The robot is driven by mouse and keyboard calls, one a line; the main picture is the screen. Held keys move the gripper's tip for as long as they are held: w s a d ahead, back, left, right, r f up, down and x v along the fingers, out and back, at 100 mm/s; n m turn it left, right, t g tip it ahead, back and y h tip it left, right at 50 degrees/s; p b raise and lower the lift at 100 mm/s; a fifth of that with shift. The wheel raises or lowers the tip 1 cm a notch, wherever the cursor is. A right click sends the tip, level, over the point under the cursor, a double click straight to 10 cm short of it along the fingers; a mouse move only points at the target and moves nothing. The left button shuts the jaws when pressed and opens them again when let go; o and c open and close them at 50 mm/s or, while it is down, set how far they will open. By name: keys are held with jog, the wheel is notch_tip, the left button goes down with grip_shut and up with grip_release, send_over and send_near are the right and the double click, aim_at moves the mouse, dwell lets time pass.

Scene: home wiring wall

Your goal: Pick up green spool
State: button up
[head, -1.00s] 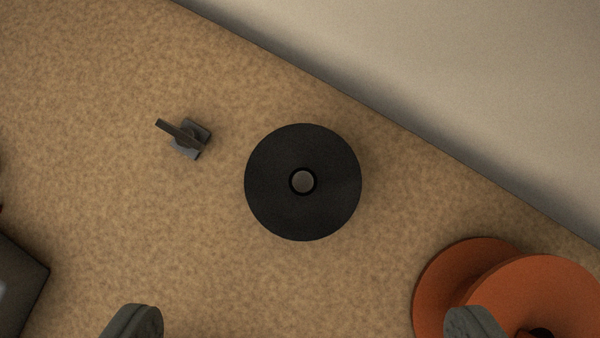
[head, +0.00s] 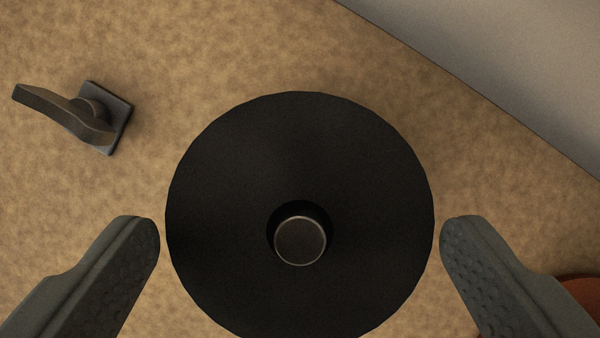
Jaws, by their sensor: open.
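No green spool shows in the head view. A black spool (head: 300,150) lies flat against the tan speckled board, with a round grey peg end (head: 300,241) in its centre hole. My gripper (head: 300,240) is open, with one finger at the left side of the black spool and one at the right. Narrow gaps show between the fingertips and the spool's rim. Nothing is held between the fingers. Whether the fingers are level with the disc in depth I cannot tell.
A dark grey lever-like fitting on a square plate (head: 122,110) stands at the upper left. An orange spool (head: 584,292) shows partly behind the right finger. The board's edge (head: 470,91) runs diagonally at upper right, with a pale grey surface beyond it.

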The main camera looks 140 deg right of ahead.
jog(key=x, duration=0.4)
jog(key=shift+r, duration=0.1)
jog(key=c, duration=1.2)
